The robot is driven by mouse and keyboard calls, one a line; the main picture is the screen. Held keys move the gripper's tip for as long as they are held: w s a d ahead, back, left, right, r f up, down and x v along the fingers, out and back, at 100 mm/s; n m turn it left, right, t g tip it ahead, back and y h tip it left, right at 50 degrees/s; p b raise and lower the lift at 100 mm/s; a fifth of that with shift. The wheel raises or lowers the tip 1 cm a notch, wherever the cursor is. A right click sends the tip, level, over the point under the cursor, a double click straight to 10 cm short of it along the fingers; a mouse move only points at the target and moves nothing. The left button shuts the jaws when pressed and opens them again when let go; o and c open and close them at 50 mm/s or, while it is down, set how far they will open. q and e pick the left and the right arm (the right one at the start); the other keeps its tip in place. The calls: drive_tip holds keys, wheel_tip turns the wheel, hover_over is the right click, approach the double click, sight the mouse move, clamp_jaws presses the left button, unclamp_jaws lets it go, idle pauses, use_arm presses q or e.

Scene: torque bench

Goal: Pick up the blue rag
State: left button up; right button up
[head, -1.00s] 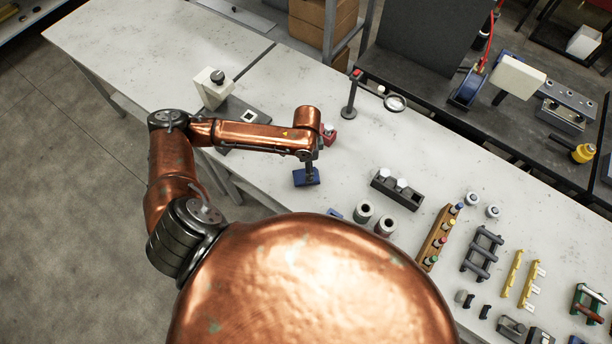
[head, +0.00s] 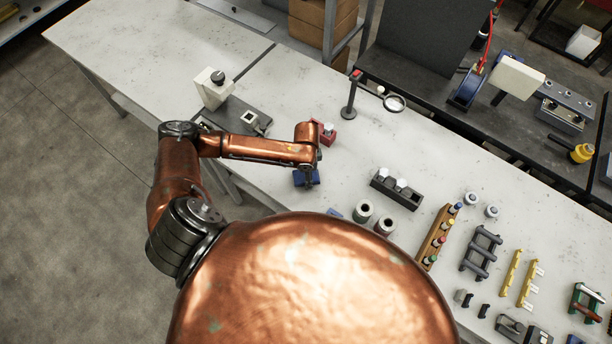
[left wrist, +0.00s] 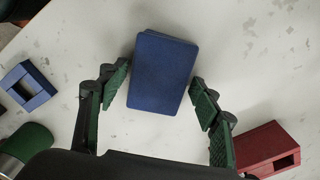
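The blue rag (head: 312,178) is a small folded block lying on the light grey bench, below the end of my left arm. In the left wrist view the blue rag (left wrist: 162,72) lies between and slightly beyond my left gripper's fingers. The left gripper (left wrist: 160,88) is open, with a green-padded finger on each side of the rag and a gap on both sides. In the head view the left gripper (head: 307,176) is mostly hidden under my arm. My right gripper is not in view.
A red block (head: 327,138) stands just behind the rag, and it also shows in the left wrist view (left wrist: 268,150). A blue square frame (left wrist: 28,86) lies to the left.

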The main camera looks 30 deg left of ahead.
use_arm(q)
drive_tip(key=c, duration=0.9)
drive_tip(key=shift+c, duration=0.2)
drive_tip(key=shift+r, duration=0.1)
drive_tip(key=shift+r, duration=0.25)
wheel_tip(320, 180, up, 2)
drive_tip(key=shift+w+r+b, duration=0.1)
drive_tip(key=shift+r+b, duration=0.15)
drive_tip(key=shift+b, duration=0.1)
drive_tip(key=s+d+r+p, duration=0.2)
drive_tip(key=s+d+r, duration=0.5)
drive_tip(key=s+r, duration=0.3)
drive_tip(key=shift+s+d, duration=0.2)
drive_tip(key=shift+s, duration=0.9)
